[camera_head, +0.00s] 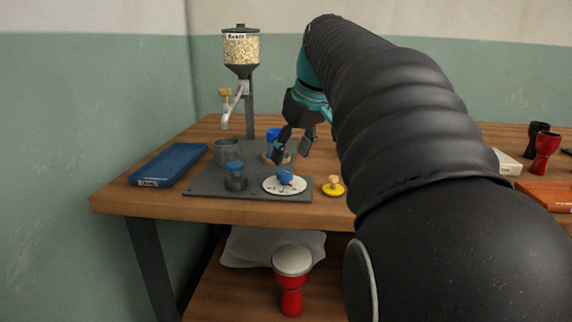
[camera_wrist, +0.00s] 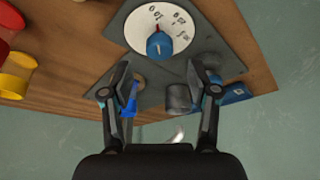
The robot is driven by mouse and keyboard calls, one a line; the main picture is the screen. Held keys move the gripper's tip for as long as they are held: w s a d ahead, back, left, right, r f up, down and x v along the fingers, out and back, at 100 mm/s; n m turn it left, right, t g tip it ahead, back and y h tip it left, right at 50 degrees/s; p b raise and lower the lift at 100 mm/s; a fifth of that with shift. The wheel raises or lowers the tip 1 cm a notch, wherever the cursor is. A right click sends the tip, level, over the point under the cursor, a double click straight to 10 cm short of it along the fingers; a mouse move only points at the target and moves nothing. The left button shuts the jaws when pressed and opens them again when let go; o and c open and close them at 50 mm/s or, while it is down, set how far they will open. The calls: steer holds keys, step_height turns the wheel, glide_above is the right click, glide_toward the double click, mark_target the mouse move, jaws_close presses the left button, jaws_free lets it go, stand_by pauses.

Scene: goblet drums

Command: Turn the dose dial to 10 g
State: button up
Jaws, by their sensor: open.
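The dose dial is a white disc with dark marks and a blue knob (camera_head: 285,176) at its centre, on the front of a grey base plate (camera_head: 215,184). In the wrist view the white disc (camera_wrist: 137,36) is at the top, with the blue knob (camera_wrist: 158,46) on it. A small red mark on the knob points toward the disc's upper edge, near the printed numbers; the exact reading is too small to tell. My gripper (camera_head: 291,156) is open and empty, above and slightly behind the knob, apart from it. It also shows in the wrist view (camera_wrist: 157,70).
A grain hopper (camera_head: 241,50) stands at the back of the plate. A blue box (camera_head: 168,165) lies left.

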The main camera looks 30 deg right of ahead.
steer(key=v, duration=0.7)
steer(key=shift+s, duration=0.1)
steer(key=s+a+f, duration=0.5)
steer(key=f, duration=0.4)
steer(key=s+a+f+m, duration=0.1)
steer(key=s+a+f, duration=0.4)
steer(key=f, duration=0.4)
steer(key=s+a+f+m+t, duration=0.1)
steer(key=s+a+f, duration=0.4)
steer(key=f, duration=0.5)
steer(key=shift+s+a+h, duration=0.2)
steer(key=shift+s+h, duration=0.2)
steer(key=shift+s, duration=0.05)
